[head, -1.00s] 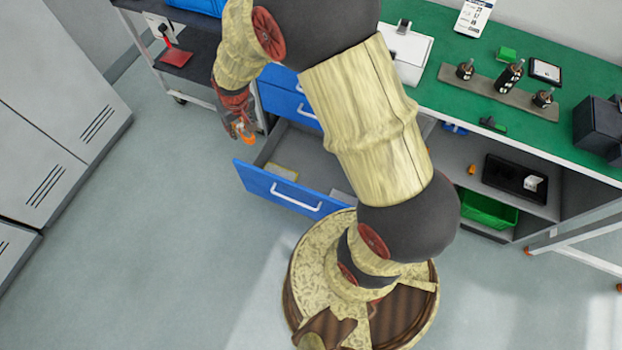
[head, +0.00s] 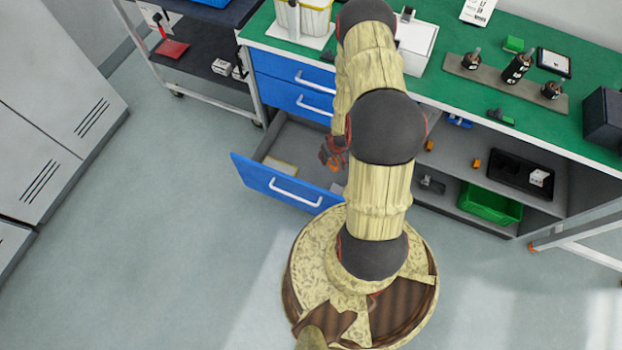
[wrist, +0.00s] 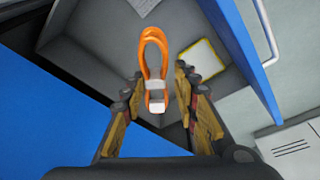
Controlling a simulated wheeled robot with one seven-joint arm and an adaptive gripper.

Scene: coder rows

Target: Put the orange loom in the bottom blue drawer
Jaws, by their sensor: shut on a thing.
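The orange loom (wrist: 146,58) is a looped orange cable with white connectors. In the wrist view its connector end sits between the fingers of my gripper (wrist: 158,88), and the loop extends beyond the fingertips. My gripper (head: 330,158) is shut on it, over the right part of the open bottom blue drawer (head: 283,187). In the wrist view the drawer's grey inside lies behind the loom, with its blue front (wrist: 237,45) at the right. The loom is small and mostly hidden by my gripper in the head view.
The drawer holds a yellow-edged white item (wrist: 198,62) and a pale item (wrist: 143,5). Two shut blue drawers (head: 297,70) are above it. The green worktop (head: 440,90) and open shelves with a green bin (head: 488,203) stand at the right. Floor at the left is clear.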

